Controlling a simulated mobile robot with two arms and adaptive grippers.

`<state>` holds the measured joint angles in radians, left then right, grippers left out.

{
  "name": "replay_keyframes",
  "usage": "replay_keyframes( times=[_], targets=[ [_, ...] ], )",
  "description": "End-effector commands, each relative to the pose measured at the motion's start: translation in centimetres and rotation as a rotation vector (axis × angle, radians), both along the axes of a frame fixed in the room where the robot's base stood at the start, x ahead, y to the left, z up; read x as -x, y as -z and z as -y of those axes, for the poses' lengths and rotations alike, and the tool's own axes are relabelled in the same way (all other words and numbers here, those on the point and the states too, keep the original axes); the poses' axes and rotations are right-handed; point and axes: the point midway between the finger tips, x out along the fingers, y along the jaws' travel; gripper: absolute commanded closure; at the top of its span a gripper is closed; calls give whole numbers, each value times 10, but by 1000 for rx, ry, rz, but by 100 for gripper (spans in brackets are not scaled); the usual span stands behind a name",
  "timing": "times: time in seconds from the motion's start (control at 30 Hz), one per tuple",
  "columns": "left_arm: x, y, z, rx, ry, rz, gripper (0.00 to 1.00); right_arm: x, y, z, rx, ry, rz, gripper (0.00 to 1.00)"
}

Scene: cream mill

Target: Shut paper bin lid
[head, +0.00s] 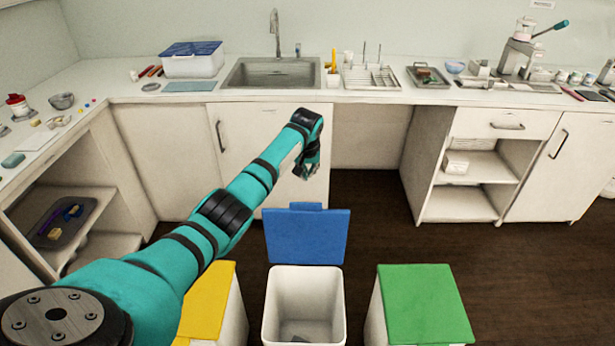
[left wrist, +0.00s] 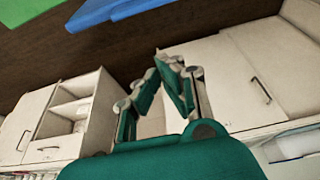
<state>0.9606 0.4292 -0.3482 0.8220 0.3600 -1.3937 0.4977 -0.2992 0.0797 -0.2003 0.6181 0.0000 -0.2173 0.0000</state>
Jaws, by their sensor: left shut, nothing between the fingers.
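The paper bin is the white middle bin (head: 328,301) in the head view. Its blue lid (head: 308,234) stands open, raised upright at the bin's far edge. A small dark item lies inside at the bottom. My left gripper (head: 310,170) is beyond the lid and higher, near the white cabinet front. It is shut and empty, apart from the lid. In the left wrist view the gripper fingers (left wrist: 166,60) show in the middle, and the blue lid (left wrist: 95,12) shows at the top edge. My right gripper is not in view.
A bin with a yellow lid (head: 207,300) stands left, partly behind my left arm. A bin with a green lid (head: 424,300) stands right; both lids are down. White cabinets (head: 255,150) and the counter with a sink (head: 271,72) lie behind. Dark floor (head: 375,215) is clear between.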

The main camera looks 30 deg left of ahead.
Motion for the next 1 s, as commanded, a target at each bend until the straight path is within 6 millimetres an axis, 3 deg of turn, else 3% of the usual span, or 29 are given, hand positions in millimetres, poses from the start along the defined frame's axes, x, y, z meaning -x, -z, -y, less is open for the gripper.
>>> replay_keyframes(
  times=[0.3, 0.67, 1.0],
  targets=[
    [-14, 45, -8, 1, -1, -2, 100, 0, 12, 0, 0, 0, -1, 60],
    [-24, 77, -15, -2, 1, 0, 100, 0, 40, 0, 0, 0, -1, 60],
    [-6, 70, -5, -3, 4, -1, 100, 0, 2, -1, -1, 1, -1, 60]
  ],
)
